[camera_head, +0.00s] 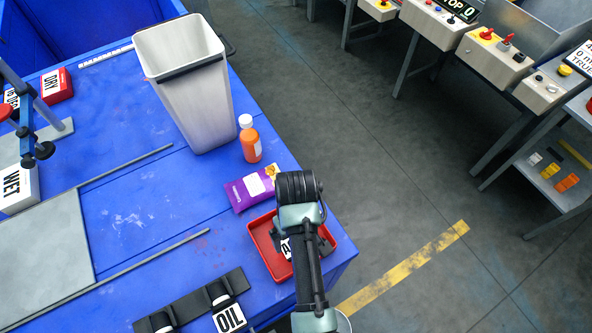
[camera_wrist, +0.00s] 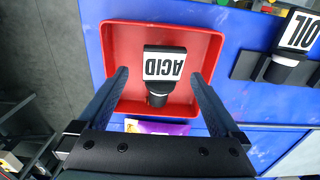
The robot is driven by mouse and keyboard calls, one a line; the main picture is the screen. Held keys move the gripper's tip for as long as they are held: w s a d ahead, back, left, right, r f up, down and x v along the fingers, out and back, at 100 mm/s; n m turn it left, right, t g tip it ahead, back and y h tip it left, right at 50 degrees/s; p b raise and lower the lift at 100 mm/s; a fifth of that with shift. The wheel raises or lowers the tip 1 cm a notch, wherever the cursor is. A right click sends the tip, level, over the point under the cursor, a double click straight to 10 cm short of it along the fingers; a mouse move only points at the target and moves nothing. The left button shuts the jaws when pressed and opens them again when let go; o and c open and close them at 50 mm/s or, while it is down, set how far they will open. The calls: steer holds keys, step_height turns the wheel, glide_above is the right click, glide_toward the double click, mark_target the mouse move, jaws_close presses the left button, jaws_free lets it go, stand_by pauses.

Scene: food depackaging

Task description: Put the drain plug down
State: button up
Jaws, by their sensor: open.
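The drain plug (camera_wrist: 160,85) is a dark plug with a white label reading ACID. It lies inside a shallow red tray (camera_wrist: 114,38), on the tray floor. In the wrist view my gripper (camera_wrist: 159,73) is open, with one finger on each side of the plug and a gap to both. In the head view the same red tray (camera_head: 258,246) sits at the right edge of the blue table. My arm covers much of the tray there, and only part of the plug's white label (camera_head: 286,248) shows.
A purple packet (camera_head: 246,190) lies just behind the tray, with an orange bottle (camera_head: 251,147) and a tall grey bin (camera_head: 190,100) beyond. A black rack (camera_head: 190,303) with an OIL-labelled plug (camera_head: 229,318) stands to the front left. Open floor lies to the right.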

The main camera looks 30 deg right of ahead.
step_height(320, 180, up, 9)
steer(key=shift+f, duration=0.15)
steer(key=w+a+r+t+h, duration=0.1)
steer(key=w+r+t, duration=0.4)
steer(key=r, duration=0.5)
steer(key=w+a+r+t+h, duration=0.1)
steer(key=w+r+t, duration=0.3)
steer(key=w+r, duration=0.4)
steer(key=w+a+r+t, duration=0.2)
steer(key=w+r+t, duration=0.25)
steer(key=r, duration=0.65)
steer(key=s+a+r+t, duration=0.1)
steer(key=a+r+t, duration=0.15)
steer(key=r, duration=0.55)
steer(key=s+a+r+t, duration=0.1)
steer(key=r+t, duration=0.2)
steer(key=r, duration=0.4)
steer(key=s+a+r+t+y, duration=0.1)
steer(key=s+r+t, duration=0.3)
steer(key=r, duration=0.5)
steer(key=s+a+r+t+y, duration=0.1)
steer(key=s+a+r+t, duration=0.3)
steer(key=s+r, duration=0.4)
steer(key=shift+s+a+r, duration=0.2)
steer(key=shift+s+r, duration=0.2)
steer(key=shift+r, duration=0.35)
